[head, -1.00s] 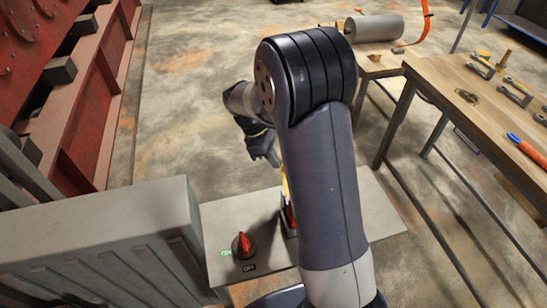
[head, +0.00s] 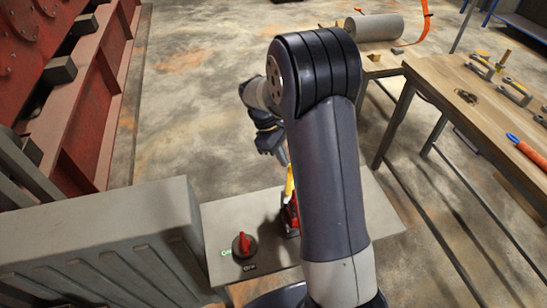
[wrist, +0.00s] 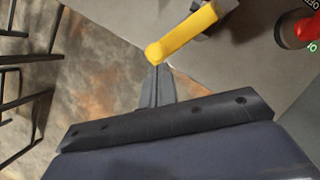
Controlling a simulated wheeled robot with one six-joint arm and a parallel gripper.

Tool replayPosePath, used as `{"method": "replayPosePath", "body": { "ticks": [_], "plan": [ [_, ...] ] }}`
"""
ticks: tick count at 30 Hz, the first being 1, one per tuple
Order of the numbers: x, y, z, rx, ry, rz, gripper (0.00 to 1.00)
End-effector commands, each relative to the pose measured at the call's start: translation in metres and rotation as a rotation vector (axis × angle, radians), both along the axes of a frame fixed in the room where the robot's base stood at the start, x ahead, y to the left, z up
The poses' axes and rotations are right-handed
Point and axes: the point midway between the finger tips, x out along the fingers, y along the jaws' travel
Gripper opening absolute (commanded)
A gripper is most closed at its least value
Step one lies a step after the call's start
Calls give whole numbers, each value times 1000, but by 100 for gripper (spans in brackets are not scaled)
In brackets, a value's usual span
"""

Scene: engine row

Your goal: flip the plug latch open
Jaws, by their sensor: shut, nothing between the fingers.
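The yellow latch lever (head: 290,182) stands up from a red plug part (head: 289,217) on the grey box top, partly hidden behind my arm. In the wrist view the yellow lever (wrist: 187,34) runs from upper right down to a rounded end. My gripper (head: 285,158) is shut and empty beside the lever's upper end. In the wrist view the shut fingertips (wrist: 157,69) are right at the lever's rounded end; I cannot tell whether they touch it.
A red rotary switch (head: 244,244) with ON and OFF labels sits on the grey box top (head: 225,217), left of the plug. A grey ribbed housing (head: 110,245) stands at the left. A wooden workbench (head: 480,105) with tools is at the right.

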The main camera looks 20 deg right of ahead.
Motion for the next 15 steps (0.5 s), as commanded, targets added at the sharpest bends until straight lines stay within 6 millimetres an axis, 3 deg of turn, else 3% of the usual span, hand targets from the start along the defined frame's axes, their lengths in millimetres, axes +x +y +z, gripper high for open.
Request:
{"method": "replayPosePath", "body": {
  "ticks": [15],
  "plan": [
    [-17,-46,0,-1,1,-496,0]
  ]
}}
